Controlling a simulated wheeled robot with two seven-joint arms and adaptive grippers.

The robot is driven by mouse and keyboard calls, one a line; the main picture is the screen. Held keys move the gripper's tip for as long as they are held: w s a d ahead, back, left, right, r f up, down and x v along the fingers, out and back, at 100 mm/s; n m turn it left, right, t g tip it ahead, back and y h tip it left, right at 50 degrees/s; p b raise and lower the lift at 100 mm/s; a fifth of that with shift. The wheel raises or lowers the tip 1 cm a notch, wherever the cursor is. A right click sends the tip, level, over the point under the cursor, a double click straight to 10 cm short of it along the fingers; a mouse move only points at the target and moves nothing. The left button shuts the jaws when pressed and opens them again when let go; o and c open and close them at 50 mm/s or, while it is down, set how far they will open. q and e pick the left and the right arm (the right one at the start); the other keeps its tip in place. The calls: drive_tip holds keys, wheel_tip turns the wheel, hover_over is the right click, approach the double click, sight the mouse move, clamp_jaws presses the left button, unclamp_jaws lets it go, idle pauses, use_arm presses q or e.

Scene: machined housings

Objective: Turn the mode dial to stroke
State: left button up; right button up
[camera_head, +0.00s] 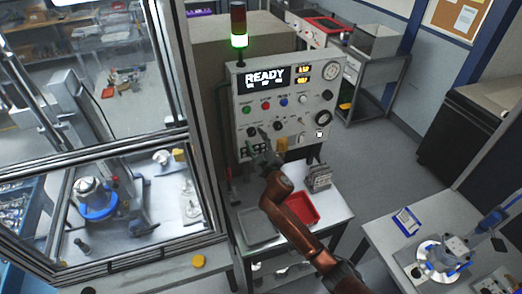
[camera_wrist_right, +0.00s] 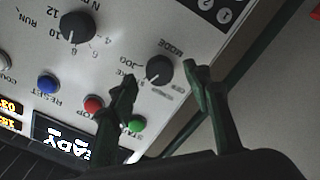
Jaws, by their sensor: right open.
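The mode dial (camera_wrist_right: 159,69) is a black round knob on the light grey control panel (camera_head: 291,75). In the right wrist view its label reads MODE, with JOG and a partly hidden word ending in KE beside it. I cannot tell clearly which mark its pointer faces. My right gripper (camera_wrist_right: 160,84) is open, with one dark finger on each side of the dial in that view; contact is not visible. In the head view the right gripper (camera_head: 260,146) is at the panel's lower left, close to the dial (camera_head: 252,132). My left gripper is not in view.
A green button (camera_wrist_right: 136,124), a red button (camera_wrist_right: 93,104) and a blue button (camera_wrist_right: 48,84) sit near the dial. Another black dial (camera_wrist_right: 77,26) is to its left. Below the panel, a red tray (camera_head: 303,209) stands on a bench. A glazed enclosure (camera_head: 180,90) stands at left.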

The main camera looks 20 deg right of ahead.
drive_tip(key=s, duration=0.9)
drive_tip(key=shift+s+d, duration=0.2)
drive_tip(key=shift+s, duration=0.15)
